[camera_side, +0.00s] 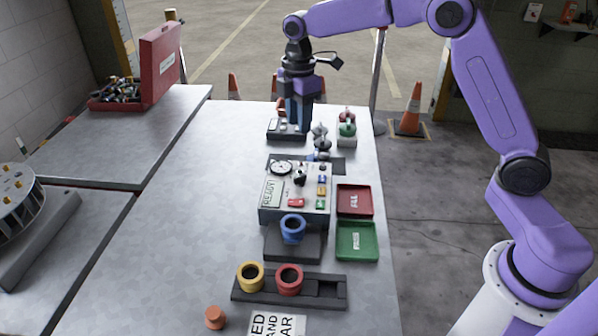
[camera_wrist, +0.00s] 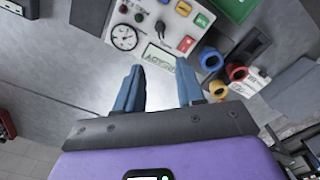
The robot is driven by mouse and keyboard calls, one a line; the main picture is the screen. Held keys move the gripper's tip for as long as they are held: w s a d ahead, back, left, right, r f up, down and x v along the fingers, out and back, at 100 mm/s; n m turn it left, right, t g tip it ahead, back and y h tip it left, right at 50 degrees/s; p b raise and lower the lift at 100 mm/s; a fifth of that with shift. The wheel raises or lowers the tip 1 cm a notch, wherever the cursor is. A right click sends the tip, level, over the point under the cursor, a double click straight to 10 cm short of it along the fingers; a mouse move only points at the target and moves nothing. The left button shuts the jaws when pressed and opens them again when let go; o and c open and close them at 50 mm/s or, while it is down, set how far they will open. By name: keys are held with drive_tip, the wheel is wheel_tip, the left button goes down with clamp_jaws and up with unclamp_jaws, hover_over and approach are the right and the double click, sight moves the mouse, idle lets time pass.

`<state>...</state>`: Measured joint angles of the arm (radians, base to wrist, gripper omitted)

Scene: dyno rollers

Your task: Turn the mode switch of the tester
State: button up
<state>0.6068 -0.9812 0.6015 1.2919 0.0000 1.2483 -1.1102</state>
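The tester (camera_side: 294,210) is a grey box on the table in the side view.
A blue ring (camera_side: 292,228) sits at the tester's front. Yellow (camera_side: 250,275) and red rings (camera_side: 289,279) stand in a dark rack. Red (camera_side: 354,201) and green trays (camera_side: 356,241) lie at right. A small grey device (camera_side: 284,130) is beside my gripper.

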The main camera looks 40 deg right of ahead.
sight(299, 177)
wheel_tip(299, 177, down, 16)
drive_tip(key=shift+r, duration=0.15)
idle(0.3)
clamp_jaws()
